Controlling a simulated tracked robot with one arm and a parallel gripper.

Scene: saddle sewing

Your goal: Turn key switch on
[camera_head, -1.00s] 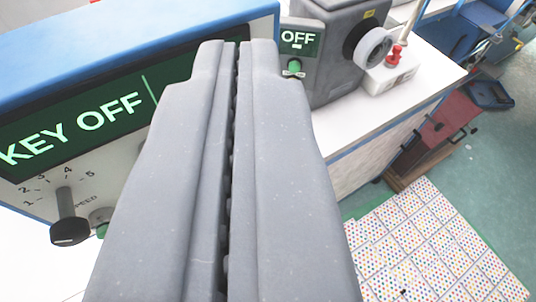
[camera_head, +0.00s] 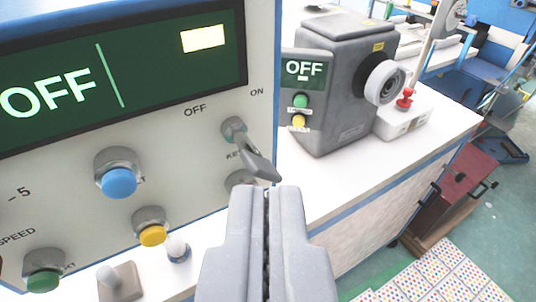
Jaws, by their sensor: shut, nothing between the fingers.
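The key switch (camera_head: 236,133) is on the right side of the light control panel, with a grey key (camera_head: 260,163) in it that slants down to the right. The labels OFF and ON stand above it. The panel's green display (camera_head: 150,75) reads OFF in the part that shows. My gripper (camera_head: 268,188) is shut and empty, its tips just below the key's lower end. I cannot tell whether they touch it.
Blue (camera_head: 119,182), yellow (camera_head: 152,234) and green (camera_head: 44,282) buttons are on the panel left of my gripper. A grey machine (camera_head: 345,75) with its own OFF screen stands on the white table (camera_head: 400,150) to the right. Dotted sheets (camera_head: 440,275) lie on the floor.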

